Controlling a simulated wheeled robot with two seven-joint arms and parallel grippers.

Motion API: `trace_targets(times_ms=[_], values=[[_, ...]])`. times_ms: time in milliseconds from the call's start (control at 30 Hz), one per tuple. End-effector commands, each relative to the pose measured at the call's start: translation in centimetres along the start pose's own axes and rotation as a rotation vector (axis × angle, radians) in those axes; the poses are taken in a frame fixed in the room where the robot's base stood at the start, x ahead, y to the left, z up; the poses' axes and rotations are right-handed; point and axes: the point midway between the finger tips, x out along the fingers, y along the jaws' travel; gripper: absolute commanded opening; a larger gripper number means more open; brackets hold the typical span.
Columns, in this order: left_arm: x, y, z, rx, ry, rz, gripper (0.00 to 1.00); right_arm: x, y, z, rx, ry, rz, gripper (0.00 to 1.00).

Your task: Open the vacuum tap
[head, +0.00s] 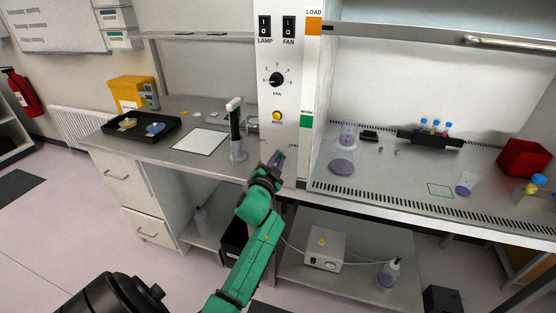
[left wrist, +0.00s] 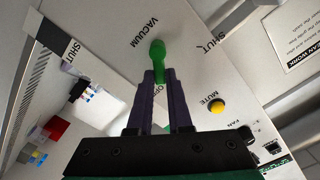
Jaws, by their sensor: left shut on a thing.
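The green vacuum tap (left wrist: 157,48) is on the white panel beside the "VACUUM" label in the left wrist view. Its handle points down the picture, toward a partly hidden label that begins "OP". "SHUT" labels are to the left and right. My left gripper (left wrist: 158,76) is shut on the tap's handle, one dark finger on each side. In the head view my left gripper (head: 277,160) is at the lower part of the white control panel (head: 290,140), and only a little of the tap shows there. My right gripper is not in view.
The yellow mute button (head: 277,115) and fan knob (head: 276,79) are above the tap. To the right, the cabinet worktop (head: 400,180) holds a flask (head: 343,163) and a tube rack (head: 430,140). The side bench (head: 160,150) is at left. A pump (head: 325,250) is below.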

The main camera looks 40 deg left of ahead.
Motion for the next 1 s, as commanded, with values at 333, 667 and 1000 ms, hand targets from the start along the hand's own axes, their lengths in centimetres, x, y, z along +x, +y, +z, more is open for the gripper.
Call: trace_targets(times_ms=[333, 667, 1000], values=[[0.0, 0.0, 0.1, -0.001, -0.001, 0.001, 0.47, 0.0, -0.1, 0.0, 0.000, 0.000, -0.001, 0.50], [-1.6, 0.1, 0.2, -0.001, 0.000, 0.001, 0.47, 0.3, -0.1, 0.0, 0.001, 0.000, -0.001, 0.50], [-11.0, 0.4, 0.5, -0.002, -0.004, 0.003, 0.47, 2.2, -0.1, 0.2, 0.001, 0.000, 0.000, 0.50]])
